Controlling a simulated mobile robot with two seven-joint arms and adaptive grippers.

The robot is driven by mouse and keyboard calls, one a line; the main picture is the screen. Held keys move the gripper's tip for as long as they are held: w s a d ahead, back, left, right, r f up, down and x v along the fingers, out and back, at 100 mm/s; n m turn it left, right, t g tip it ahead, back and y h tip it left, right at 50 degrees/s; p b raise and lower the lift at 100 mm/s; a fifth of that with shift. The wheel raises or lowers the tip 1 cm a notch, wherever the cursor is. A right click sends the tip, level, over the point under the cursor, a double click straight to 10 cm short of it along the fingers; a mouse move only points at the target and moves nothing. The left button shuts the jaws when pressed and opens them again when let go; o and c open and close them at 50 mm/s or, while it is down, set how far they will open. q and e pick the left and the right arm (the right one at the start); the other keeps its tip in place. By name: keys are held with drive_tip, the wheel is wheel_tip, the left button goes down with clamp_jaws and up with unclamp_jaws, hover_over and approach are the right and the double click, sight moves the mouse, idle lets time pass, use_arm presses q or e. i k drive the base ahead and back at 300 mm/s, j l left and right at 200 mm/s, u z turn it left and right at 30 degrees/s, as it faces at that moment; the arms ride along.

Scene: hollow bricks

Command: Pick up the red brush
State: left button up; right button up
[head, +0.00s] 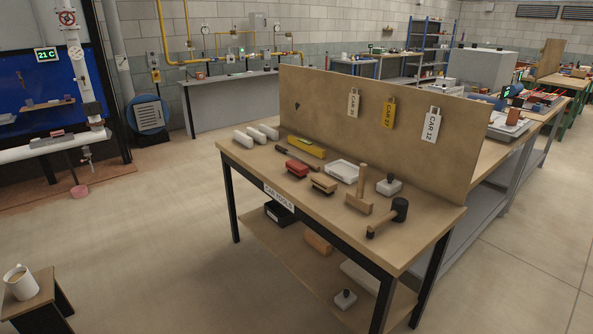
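The red brush (297,169) lies on the wooden top of the tool table (262,172), near its front edge and left of the middle. It has a red upper body. A similar tan brush (323,184) lies just to its right, apart from it. A long dark-handled tool (290,155) lies just behind the red brush. Neither of my grippers shows in the head view.
Three white blocks (256,135), a yellow level (306,147), a white tray (341,171), a wooden T-shaped tool (361,197) and a mallet (399,209) share the tabletop. An upright board (330,100) closes its back. The floor (150,240) in front is clear.

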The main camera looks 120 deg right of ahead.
sight(299, 169)
drive_tip(key=z, duration=3.85)
